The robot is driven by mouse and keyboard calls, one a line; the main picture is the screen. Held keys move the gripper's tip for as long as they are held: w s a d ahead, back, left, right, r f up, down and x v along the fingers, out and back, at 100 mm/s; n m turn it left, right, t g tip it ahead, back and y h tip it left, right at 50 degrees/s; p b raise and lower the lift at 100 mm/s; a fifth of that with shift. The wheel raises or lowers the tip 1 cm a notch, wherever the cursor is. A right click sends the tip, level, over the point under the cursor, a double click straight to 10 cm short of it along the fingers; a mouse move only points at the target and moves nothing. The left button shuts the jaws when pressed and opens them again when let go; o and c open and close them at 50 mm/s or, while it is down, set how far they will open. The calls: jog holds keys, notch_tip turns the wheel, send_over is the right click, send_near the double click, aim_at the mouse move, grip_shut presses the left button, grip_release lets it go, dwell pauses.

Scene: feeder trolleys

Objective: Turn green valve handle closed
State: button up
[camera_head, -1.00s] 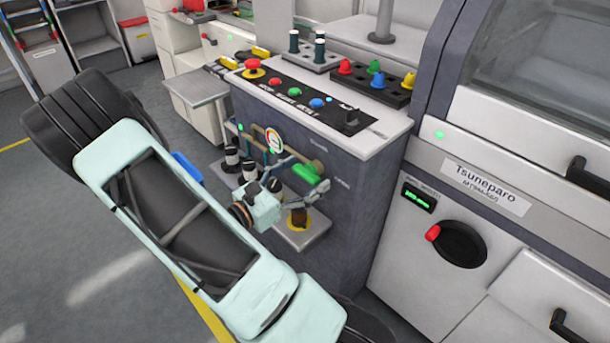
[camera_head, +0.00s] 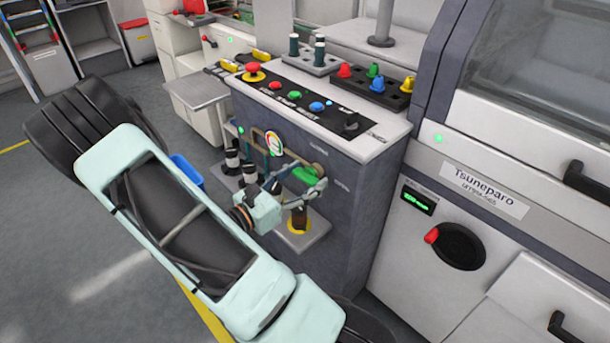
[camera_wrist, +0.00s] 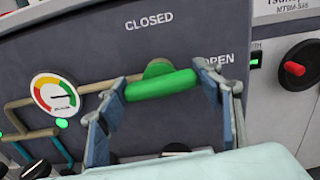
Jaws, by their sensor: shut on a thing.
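The green valve handle (camera_wrist: 162,84) is a bar on a green hub on the dark front of the cabinet. It lies nearly level, its right end a little higher, and points toward the OPEN label (camera_wrist: 217,60). The CLOSED label (camera_wrist: 149,20) is above the hub. My gripper (camera_wrist: 165,98) has one finger at each end of the bar and is shut on it lengthwise. In the head view the handle (camera_head: 305,175) is partly hidden by my gripper (camera_head: 300,184).
A pressure gauge (camera_wrist: 54,95) and brass pipes are left of the handle. A small shelf (camera_head: 306,236) with dark bottles juts out below. The panel top (camera_head: 318,105) carries buttons and a knob. A white machine (camera_head: 450,280) with a red-handled dial stands at right.

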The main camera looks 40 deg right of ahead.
jog(key=n+p, duration=0.2)
jog(key=p, duration=0.1)
jog(key=shift+r+n+p, duration=0.3)
jog(key=shift+n, duration=0.1)
jog(key=n+p, duration=0.5)
jog(key=shift+f+n, duration=0.15)
jog(key=shift+n, duration=0.15)
jog(key=n+p, duration=0.2)
jog(key=n, duration=0.2)
jog(key=shift+w+f+p, duration=0.1)
jog(key=shift+p, duration=0.25)
jog(key=shift+f+n+p, duration=0.15)
jog(key=shift+n+p, duration=0.7)
jog(key=shift+n, duration=1.55)
jog(key=o, duration=1.2)
jog(key=shift+c, duration=0.2)
jog(key=s+a, duration=0.1)
jog(key=a, duration=1.1)
